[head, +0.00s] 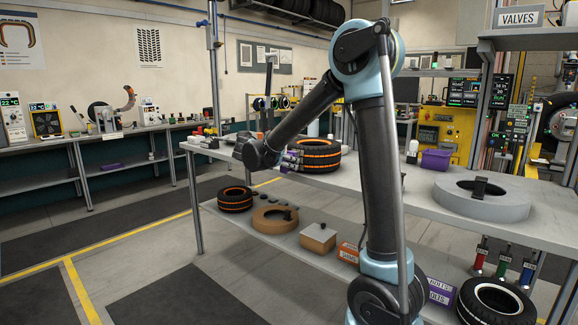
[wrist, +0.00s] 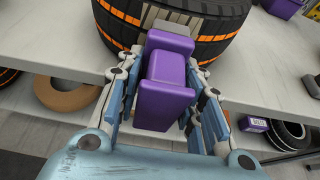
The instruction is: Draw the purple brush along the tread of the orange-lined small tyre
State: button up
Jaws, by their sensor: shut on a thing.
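The purple brush (wrist: 166,92) is between the fingers of my gripper (wrist: 160,72) in the wrist view, and the gripper is shut on it. The brush's pale bristle end points at the tread of an orange-lined black tyre (wrist: 212,22), right at the tread; I cannot tell whether it touches. In the head view this tyre (head: 322,155) lies flat on the upper bench top, and a bit of the purple brush (head: 294,155) shows at its left side. A smaller-looking orange-lined tyre (head: 235,199) lies on the lower shelf.
The upper bench (head: 420,196) also holds a purple bin (head: 436,160) and a grey ring-shaped clamp (head: 480,198) at the right. The lower shelf holds a brown ring (head: 274,218), a cardboard box (head: 318,238) and a white-lined tyre (head: 494,301).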

jog(key=shift+w+d, duration=0.2)
jog(key=shift+w, duration=0.1)
dwell(0.4)
jog(key=shift+s+d, duration=0.1)
jog(key=shift+s, duration=0.05)
jog(key=shift+s+d, duration=0.25)
jog(key=shift+d, duration=0.1)
jog(key=shift+w+a, duration=0.75)
jog(key=shift+a, duration=0.15)
jog(key=shift+s+d, duration=0.1)
jog(key=shift+s+d, duration=0.65)
jog(key=shift+d, duration=0.15)
